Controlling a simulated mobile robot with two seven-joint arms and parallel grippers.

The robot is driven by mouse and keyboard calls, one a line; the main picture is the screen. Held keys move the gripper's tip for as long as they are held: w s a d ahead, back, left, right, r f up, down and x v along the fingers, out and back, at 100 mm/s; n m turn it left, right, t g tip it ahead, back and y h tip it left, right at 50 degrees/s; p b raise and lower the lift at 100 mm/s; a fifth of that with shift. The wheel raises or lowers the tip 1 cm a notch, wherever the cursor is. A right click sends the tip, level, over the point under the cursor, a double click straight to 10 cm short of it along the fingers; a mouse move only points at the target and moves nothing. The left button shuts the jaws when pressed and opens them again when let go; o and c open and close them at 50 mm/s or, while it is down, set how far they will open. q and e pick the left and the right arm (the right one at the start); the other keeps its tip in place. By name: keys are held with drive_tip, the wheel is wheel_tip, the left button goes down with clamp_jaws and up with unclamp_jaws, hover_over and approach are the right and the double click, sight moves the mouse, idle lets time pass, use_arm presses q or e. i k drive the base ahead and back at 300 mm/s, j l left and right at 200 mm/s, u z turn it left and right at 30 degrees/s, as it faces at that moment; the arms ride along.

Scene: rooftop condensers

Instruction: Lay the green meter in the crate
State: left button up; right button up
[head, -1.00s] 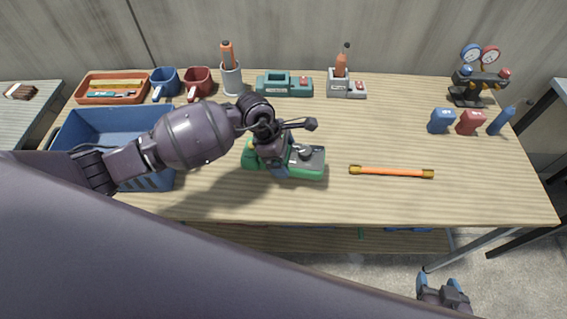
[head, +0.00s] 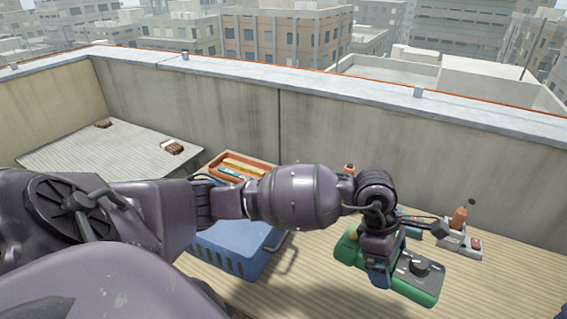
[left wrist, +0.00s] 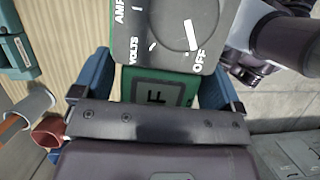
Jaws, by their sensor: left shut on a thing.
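The green meter (head: 415,279) has a dark face with a dial and is held in my left gripper (head: 379,278). In the left wrist view, the meter (left wrist: 165,87) lies between the blue fingers of the left gripper (left wrist: 158,85), which are shut on its green body. The meter appears raised above the table. The blue crate (head: 243,262) stands to the left of the meter, partly hidden behind my left arm, so its inside is mostly out of sight. My right gripper does not show clearly in either view.
An orange tray (head: 222,168) with tools stands behind the crate. A grey holder (head: 462,243) with an orange-handled tool stands right of the meter.

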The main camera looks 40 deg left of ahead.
sight(226, 240)
drive_tip(key=j+u, duration=0.25)
drive_tip(key=j, duration=0.65)
drive_tip(key=i+j+u, duration=0.1)
drive_tip(key=j+u, duration=0.15)
drive_tip(key=j, duration=0.6)
